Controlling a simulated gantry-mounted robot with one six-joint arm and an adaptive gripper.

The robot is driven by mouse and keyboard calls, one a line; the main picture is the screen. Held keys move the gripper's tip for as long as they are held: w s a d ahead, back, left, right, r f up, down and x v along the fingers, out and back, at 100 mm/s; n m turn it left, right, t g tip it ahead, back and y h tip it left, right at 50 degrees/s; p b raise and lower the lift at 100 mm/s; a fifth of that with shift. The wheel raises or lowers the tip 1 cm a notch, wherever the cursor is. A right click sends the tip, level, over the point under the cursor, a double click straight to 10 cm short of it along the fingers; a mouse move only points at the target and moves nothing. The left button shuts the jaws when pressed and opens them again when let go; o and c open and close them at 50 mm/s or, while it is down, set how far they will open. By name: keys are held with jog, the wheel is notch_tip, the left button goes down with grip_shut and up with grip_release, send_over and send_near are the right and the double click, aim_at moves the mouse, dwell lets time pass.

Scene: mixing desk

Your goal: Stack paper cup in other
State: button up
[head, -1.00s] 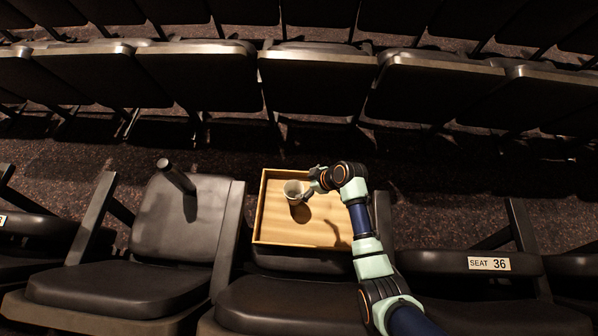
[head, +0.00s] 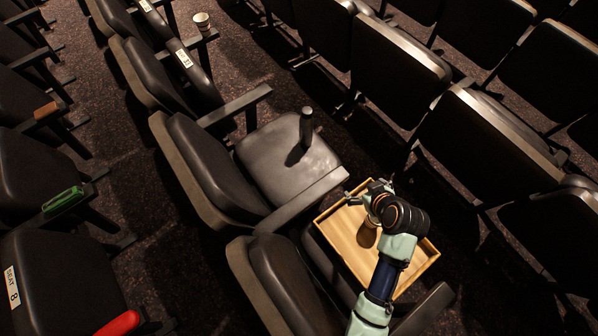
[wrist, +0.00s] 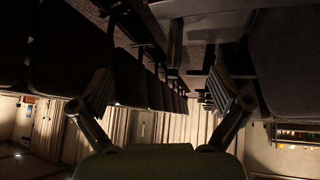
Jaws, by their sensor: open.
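A pale paper cup (head: 202,20) stands on an armrest far off at the top left of the head view. A second cup shows only in small part (head: 371,220), behind my wrist over the wooden tray (head: 420,262); its exact stance is hidden. My gripper (head: 354,196) is above the tray's far left side in the head view, partly covered by my own arm. In the wrist view its two fingers (wrist: 160,92) are spread wide apart with nothing between them, and no cup shows there.
The tray lies on a seat. A dark cylinder (head: 306,127) stands on the neighbouring seat (head: 285,165). A green object (head: 62,201), a red object (head: 118,325) and a brown block (head: 46,110) lie on armrests at left. Seat backs and armrests crowd the space.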

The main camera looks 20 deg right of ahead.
jog(key=w+a+r+t, duration=0.1)
jog(key=w+a+r, duration=0.2)
jog(key=a+r, duration=0.45)
jog(key=w+a+r+t, duration=0.2)
jog(key=w+a+r, duration=0.3)
jog(key=a, duration=0.4)
jog(key=s+a+r+t+y, duration=0.1)
jog(key=s+a+r, duration=0.3)
jog(key=a+r, duration=0.7)
jog(key=shift+s+a+r+t+y, duration=0.2)
jog(key=shift+a+r+t+y, duration=0.15)
jog(key=shift+a+t, duration=0.6)
jog(key=shift+a+g, duration=0.15)
jog(key=shift+g, duration=0.1)
notch_tip(320, 180, up, 41)
jog(key=p, duration=4.1)
